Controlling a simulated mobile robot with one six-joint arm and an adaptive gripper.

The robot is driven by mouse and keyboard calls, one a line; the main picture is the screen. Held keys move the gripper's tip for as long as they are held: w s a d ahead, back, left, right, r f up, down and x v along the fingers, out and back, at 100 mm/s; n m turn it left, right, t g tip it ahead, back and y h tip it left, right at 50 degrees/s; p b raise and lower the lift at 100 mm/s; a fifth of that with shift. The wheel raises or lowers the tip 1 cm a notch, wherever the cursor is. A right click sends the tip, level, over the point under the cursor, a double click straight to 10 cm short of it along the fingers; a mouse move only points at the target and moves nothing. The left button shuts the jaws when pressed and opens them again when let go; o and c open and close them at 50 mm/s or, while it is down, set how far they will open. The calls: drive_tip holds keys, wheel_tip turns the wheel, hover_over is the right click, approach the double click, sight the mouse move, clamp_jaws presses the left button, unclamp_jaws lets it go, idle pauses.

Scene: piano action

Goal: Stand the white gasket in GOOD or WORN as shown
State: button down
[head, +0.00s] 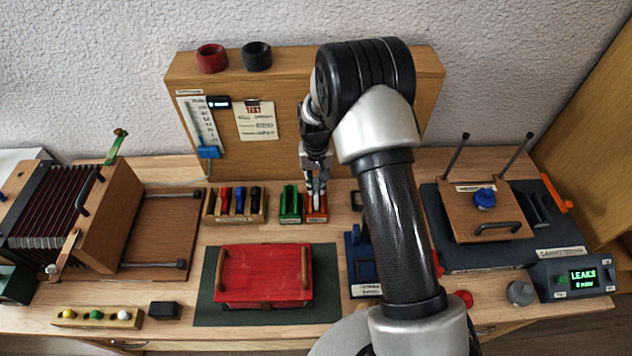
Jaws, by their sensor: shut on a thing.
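My gripper (317,192) points down over the orange holder (317,216) at the back of the bench. Its fingers are closed on a small pale piece that looks like the white gasket; the fingers hide most of it. I cannot tell whether the piece touches the holder's slot. The green holder (290,206) stands just left of the orange one. The labels on both holders are too small to read here. The display box (577,277) at the right shows LEAKS in green.
A rack with red, blue and black pieces (237,206) stands left of the green holder. A red lidded box (264,277) sits on a dark mat in front. A bellows unit (75,215) is at the left, a clamping fixture (500,215) at the right. A wooden board (280,150) rises behind.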

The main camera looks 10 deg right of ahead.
drive_tip(key=shift+f+b, duration=0.85)
drive_tip(key=shift+f, duration=0.25)
idle(0.5)
drive_tip(key=c, duration=1.5)
unclamp_jaws()
drive_tip(key=shift+o, duration=1.1)
drive_tip(key=shift+s+r+p, duration=0.1)
drive_tip(key=shift+r+p, duration=1.2)
drive_tip(key=shift+r, duration=0.75)
drive_tip(key=shift+r+p, duration=1.25)
drive_tip(key=shift+r, duration=0.75)
